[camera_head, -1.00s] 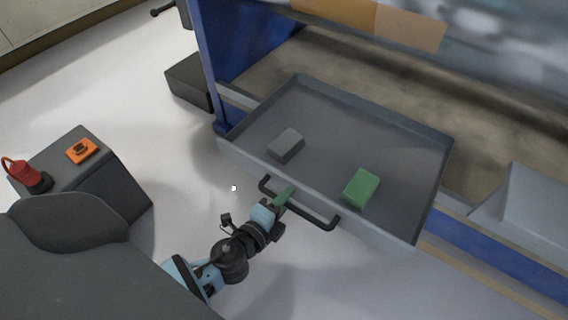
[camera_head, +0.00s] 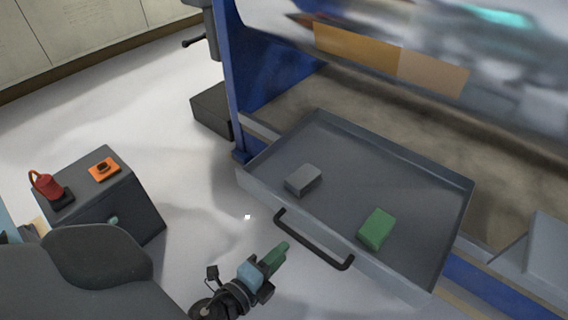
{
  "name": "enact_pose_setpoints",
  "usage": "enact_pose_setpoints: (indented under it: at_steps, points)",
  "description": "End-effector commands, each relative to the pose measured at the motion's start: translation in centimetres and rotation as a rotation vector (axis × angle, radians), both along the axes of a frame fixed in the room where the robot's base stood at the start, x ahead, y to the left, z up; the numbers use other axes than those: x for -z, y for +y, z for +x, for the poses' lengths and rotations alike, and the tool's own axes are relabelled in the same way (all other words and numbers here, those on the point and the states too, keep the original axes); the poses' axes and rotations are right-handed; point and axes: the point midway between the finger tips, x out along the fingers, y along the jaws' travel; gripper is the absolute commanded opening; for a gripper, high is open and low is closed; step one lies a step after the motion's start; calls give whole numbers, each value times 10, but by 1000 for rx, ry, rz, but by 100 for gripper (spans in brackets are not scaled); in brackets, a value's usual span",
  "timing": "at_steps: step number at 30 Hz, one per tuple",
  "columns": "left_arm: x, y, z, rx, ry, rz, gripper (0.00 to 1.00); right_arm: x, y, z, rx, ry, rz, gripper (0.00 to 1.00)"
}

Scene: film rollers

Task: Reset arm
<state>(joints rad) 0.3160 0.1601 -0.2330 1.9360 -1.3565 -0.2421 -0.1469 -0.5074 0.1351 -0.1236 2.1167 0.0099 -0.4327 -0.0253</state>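My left gripper (camera_head: 279,254) has green fingers and a light blue body, and is low in the middle of the head view. It is apart from the black drawer handle (camera_head: 312,240), just in front and to the left of it, with bare floor showing between. Its fingers look close together, but this angle does not show whether they are shut. The grey drawer (camera_head: 345,173) is pulled out and holds a grey block (camera_head: 303,180) and a green block (camera_head: 376,229). My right gripper is not in view.
A dark box-shaped stand (camera_head: 118,207) at the left carries a red item (camera_head: 46,184) and an orange item (camera_head: 104,169). A blue machine frame (camera_head: 233,85) rises behind the drawer. A dark box (camera_head: 212,107) stands beside it. Pale floor between is clear.

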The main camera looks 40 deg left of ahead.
Motion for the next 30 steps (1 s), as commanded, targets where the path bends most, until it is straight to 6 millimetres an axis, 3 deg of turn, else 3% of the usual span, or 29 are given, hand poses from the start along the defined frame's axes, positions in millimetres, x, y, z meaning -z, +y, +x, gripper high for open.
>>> enact_pose_setpoints:
  at_steps: [16, 20, 23, 30]
  points:
    - [0, 0, -1, 0, 0, 0, 33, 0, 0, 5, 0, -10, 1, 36]
    - [-9, 0, -1, 0, -5, 0, 33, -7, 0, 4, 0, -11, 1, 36]
    - [-32, 0, -1, -1, -18, 1, 33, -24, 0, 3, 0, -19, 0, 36]
    - [-114, 0, 3, 0, -72, 1, 33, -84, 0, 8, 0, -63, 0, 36]
